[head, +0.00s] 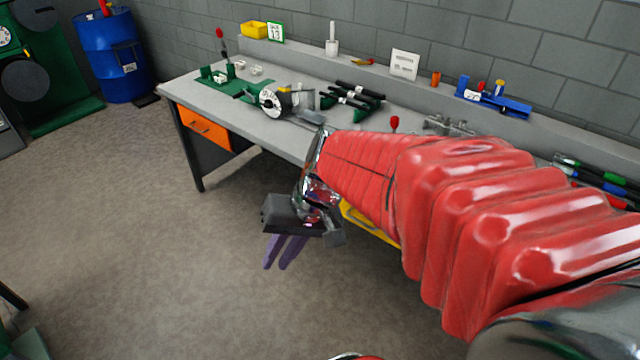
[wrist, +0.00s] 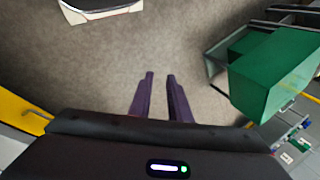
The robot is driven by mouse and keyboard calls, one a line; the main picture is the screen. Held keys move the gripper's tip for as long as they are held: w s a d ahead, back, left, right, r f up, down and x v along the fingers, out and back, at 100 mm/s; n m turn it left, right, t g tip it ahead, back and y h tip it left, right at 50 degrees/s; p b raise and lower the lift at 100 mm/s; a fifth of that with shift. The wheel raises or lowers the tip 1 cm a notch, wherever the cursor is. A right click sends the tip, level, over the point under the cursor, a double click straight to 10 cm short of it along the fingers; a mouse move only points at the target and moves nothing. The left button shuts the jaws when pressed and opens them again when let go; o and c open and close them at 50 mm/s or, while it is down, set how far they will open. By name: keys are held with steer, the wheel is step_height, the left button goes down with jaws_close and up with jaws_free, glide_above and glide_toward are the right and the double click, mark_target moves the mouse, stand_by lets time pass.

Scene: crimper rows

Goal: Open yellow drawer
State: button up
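The yellow drawer (head: 369,224) is under the workbench in the head view, mostly hidden behind my red-sleeved arm. A yellow panel, which looks like the drawer front (wrist: 18,113), shows at the left edge of the wrist view. How far the drawer stands out, if at all, I cannot tell. My gripper (head: 276,266) hangs in front of the bench, left of the visible yellow part in the head view, its purple fingers pointing down. In the wrist view the fingers (wrist: 160,76) are apart, with only floor between them. They hold nothing and are clear of the yellow panel.
The grey workbench (head: 228,103) carries tools and crimpers along its top. An orange drawer (head: 203,127) is under its left end. A blue drum (head: 108,55) stands at the back left. A green box-shaped thing (wrist: 272,75) is at the right in the wrist view. The floor to the left is open.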

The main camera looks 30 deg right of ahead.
steer(key=w+d+f+m+t+y, duration=0.2)
steer(key=w+d+f+m+y, duration=0.35)
steer(key=w, duration=0.25)
steer(key=m+t+h, duration=1)
steer(key=m+t, duration=0.1)
steer(key=m, duration=0.4)
glide_toward(364, 225)
steer(key=v, duration=0.2)
steer(key=shift+s+d+f+y, duration=0.1)
steer(key=shift+d+f+y, duration=0.1)
steer(key=shift+d+y, duration=0.1)
steer(key=x, duration=1.3)
steer(key=shift+w+r, duration=0.1)
steer(key=shift+w, duration=0.35)
steer(key=shift+c, duration=0.4)
